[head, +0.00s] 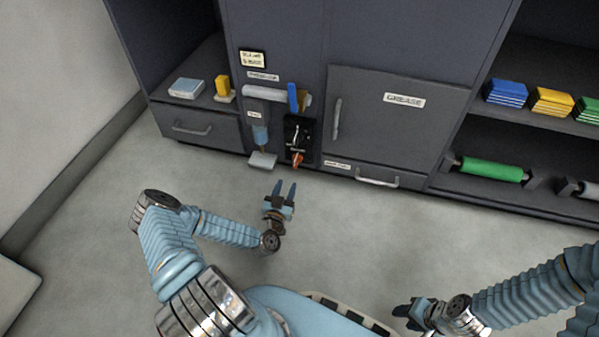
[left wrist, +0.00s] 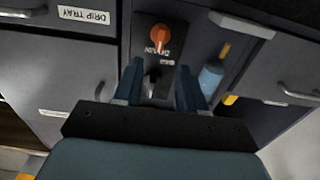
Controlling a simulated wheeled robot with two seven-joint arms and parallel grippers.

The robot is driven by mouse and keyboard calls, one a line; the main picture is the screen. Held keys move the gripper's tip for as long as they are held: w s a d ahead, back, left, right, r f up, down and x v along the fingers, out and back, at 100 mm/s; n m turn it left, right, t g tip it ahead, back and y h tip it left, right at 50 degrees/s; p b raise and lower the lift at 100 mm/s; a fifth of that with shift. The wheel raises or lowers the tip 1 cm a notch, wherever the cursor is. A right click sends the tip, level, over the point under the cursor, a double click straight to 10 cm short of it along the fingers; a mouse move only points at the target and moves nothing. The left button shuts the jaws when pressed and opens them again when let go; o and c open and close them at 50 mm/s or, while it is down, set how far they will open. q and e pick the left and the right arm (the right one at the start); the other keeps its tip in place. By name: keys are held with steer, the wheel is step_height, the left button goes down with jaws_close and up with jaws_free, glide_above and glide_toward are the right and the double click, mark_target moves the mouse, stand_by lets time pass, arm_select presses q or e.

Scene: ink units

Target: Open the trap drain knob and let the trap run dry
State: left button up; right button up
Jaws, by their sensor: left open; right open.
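The orange drain knob (head: 297,159) sits low on a black panel (head: 293,131) on the cabinet front. In the left wrist view the knob (left wrist: 161,38) is beyond the fingertips, near an upside-down drain label. The trap (head: 260,134), a clear vessel with blue liquid, hangs left of the panel; it also shows in the left wrist view (left wrist: 211,78). My left gripper (head: 286,188) is open and empty, pointing at the panel, apart from the knob. My right gripper (head: 405,311) is open and empty at the lower right, far from the cabinet.
A small grey tray (head: 262,160) sits below the trap. A blue-handled item (head: 292,97) stands above the panel. A grease door (head: 395,125) with a handle is to the right. Shelves hold coloured stacks and a green roller (head: 491,169). The floor before the cabinet is clear.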

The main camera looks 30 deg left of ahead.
mark_target(295, 165)
arm_select(q)
steer(key=b+x, duration=0.1)
steer(key=x, duration=0.9)
steer(key=shift+w+b, duration=0.2)
steer(key=shift+b, duration=0.15)
jaws_close()
